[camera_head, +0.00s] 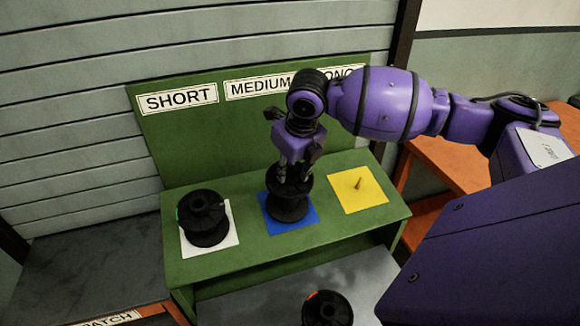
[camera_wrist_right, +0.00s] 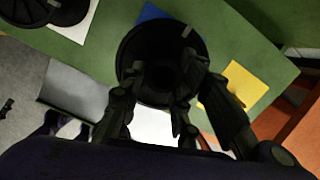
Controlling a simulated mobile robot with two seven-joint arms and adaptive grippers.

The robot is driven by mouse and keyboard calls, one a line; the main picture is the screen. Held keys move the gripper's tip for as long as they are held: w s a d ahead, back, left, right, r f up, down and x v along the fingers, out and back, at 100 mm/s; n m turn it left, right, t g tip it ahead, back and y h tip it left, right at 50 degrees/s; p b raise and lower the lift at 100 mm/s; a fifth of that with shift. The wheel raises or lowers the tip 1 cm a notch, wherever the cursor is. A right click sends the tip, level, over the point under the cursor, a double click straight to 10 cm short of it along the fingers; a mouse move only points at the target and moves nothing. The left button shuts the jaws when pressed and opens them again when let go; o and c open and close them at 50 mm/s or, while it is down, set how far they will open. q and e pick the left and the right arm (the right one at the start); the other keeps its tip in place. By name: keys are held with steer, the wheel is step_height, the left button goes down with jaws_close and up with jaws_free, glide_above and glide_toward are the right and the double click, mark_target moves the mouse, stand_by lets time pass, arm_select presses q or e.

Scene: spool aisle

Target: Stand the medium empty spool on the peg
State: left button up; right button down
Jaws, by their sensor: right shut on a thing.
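The medium black spool (camera_head: 288,206) is upright over the blue square (camera_head: 297,224) under the MEDIUM sign (camera_head: 257,88). My right gripper (camera_head: 294,174) comes from above and is shut on the spool's upper part. The spool's lower flange looks to be on or just above the blue square; I cannot tell which. Any peg under it is hidden. In the right wrist view the spool's round top (camera_wrist_right: 160,65) sits between the fingers (camera_wrist_right: 155,110). My left gripper is not in view.
A black spool (camera_head: 205,218) stands on the white square (camera_head: 233,250) at left. A bare peg (camera_head: 358,184) rises from the yellow square (camera_head: 372,199) at right. Another black spool (camera_head: 327,309) is on the lower grey surface (camera_head: 352,280). A green backboard (camera_head: 190,145) rises behind.

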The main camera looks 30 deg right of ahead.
steer(key=shift+w+f, duration=0.1)
steer(key=shift+f, duration=0.45)
steer(key=c, duration=1.3)
jaws_free()
steer(key=shift+o, duration=0.2)
steer(key=v, duration=1.2)
